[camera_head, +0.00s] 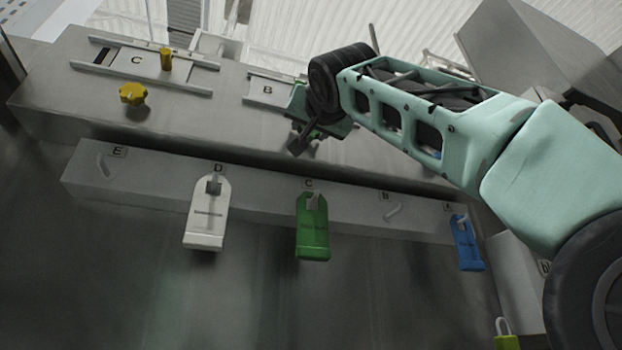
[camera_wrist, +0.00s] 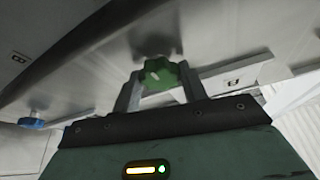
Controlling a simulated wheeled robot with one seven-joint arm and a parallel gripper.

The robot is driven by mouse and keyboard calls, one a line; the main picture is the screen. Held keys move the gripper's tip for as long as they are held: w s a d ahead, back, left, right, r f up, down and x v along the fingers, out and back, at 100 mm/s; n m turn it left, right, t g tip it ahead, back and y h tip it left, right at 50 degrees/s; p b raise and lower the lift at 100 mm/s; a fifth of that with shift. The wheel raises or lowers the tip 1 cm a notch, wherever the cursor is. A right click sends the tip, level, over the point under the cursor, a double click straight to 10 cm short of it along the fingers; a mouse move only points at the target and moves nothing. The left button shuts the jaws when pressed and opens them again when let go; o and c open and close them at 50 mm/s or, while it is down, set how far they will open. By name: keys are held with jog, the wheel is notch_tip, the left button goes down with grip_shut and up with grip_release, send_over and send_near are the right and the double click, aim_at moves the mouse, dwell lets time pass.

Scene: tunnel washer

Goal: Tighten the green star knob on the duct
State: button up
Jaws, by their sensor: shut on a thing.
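In the head view my gripper (camera_head: 306,128) is at the duct front (camera_head: 200,115), just right of the plate marked B. There the knob is mostly hidden by my gripper and wrist.
A yellow star knob (camera_head: 132,93) sits left on the duct, below slide plate C (camera_head: 135,60) with its yellow peg (camera_head: 166,58). A hook rail below holds white (camera_head: 206,222), green (camera_head: 313,240) and blue (camera_head: 466,248) tags. A blue knob (camera_wrist: 32,123) shows in the wrist view.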

jog(key=shift+w, duration=0.1)
jog(key=o, duration=1)
jog(key=shift+c, duration=0.2)
jog(key=shift+f, duration=0.1)
jog(key=b+v, duration=1.1)
jog(key=v, duration=0.6)
jog(key=shift+s, duration=0.2)
jog(key=shift+d, duration=0.1)
